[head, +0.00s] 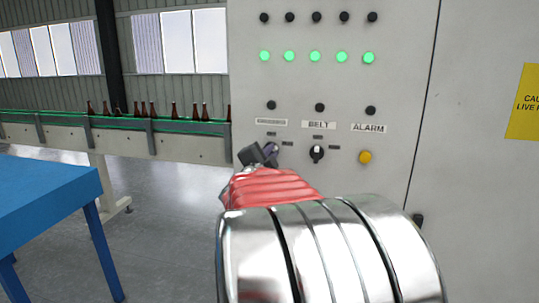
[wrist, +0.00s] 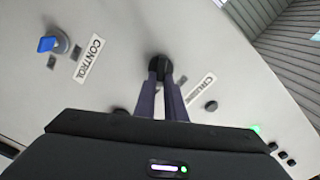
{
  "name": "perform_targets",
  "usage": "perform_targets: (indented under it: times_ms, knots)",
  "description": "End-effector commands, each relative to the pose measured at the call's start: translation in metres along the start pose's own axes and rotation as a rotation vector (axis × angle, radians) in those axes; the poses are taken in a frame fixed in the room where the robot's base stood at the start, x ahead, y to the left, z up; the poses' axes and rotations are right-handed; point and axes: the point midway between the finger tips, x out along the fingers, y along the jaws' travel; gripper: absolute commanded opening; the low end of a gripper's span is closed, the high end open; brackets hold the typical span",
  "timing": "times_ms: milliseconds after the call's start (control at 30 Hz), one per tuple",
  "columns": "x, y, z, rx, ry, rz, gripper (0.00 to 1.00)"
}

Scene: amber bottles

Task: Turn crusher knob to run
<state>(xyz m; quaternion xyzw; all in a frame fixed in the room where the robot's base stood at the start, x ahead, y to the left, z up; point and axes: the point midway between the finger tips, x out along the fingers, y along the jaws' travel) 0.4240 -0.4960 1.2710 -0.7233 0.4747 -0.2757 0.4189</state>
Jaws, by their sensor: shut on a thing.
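The crusher knob (wrist: 159,66) is a dark round knob on the pale panel, beside a label (wrist: 200,90) partly hidden by a finger. My gripper (wrist: 164,84) is shut on this knob, with a finger on either side of it. In the head view my gripper (head: 270,152) is at the panel under the leftmost label (head: 271,122), which is too blurred to read fully. It hides most of the knob there, so I cannot tell which mark the knob points to.
To the right are the black BELT knob (head: 316,154) and the yellow ALARM button (head: 365,157). The wrist view shows a blue knob (wrist: 48,44) by a CONTROL label (wrist: 90,60). A blue table (head: 45,195) stands at left; a conveyor (head: 185,145) with amber bottles runs behind.

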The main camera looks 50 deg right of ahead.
Motion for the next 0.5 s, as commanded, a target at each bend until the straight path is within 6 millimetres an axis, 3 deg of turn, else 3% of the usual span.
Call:
perform_targets:
  times_ms: [400, 433, 500]
  knots:
    - [0.001, 0.0039, -0.0037, 0.014, 0.009, 0.007, 0.0]
    - [0.001, 0.004, -0.0037, 0.014, 0.009, 0.007, 0.11]
    - [0.0009, 0.0039, -0.0035, 0.014, 0.008, 0.006, 0.16]
